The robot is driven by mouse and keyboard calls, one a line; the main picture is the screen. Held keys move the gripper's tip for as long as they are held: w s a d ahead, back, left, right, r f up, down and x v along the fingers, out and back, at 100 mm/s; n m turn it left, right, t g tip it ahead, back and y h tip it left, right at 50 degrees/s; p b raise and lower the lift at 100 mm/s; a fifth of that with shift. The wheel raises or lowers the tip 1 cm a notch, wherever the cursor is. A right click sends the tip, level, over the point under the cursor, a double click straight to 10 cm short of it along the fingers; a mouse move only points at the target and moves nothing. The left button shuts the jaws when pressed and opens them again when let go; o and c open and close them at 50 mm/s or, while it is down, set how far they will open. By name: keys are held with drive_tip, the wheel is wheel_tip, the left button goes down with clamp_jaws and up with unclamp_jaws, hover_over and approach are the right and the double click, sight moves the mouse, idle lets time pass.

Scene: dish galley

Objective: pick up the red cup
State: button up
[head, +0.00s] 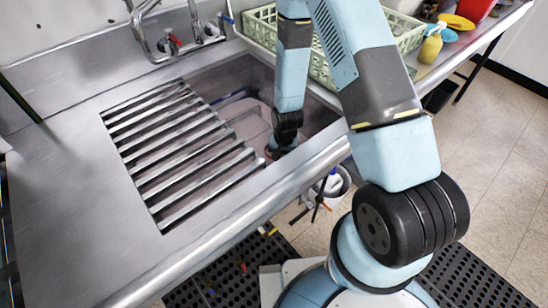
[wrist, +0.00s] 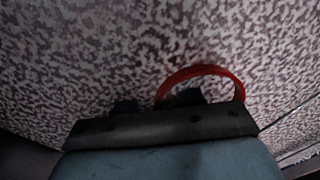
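The red cup shows in the wrist view as a thin curved red rim (wrist: 205,70) just beyond my gripper (wrist: 158,102). The two dark fingertips stand apart, with the left side of the rim between them. The right fingertip overlaps the rim's opening, and the left one is outside it. I cannot tell whether either touches the cup. The cup's body is hidden behind the gripper. In the head view my gripper is down in the sink basin, and its fingers are hardly visible there.
The sink basin (head: 238,78) has steep metal walls close around my arm. A slatted drain rack (head: 180,150) covers its left part. A faucet (head: 165,42) stands behind. A pale green crate (head: 262,25), a yellow spray bottle (head: 431,46) and a red container (head: 474,8) are on the counter.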

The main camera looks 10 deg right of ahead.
drive_tip(key=shift+c, duration=0.2)
clamp_jaws()
idle(0.6)
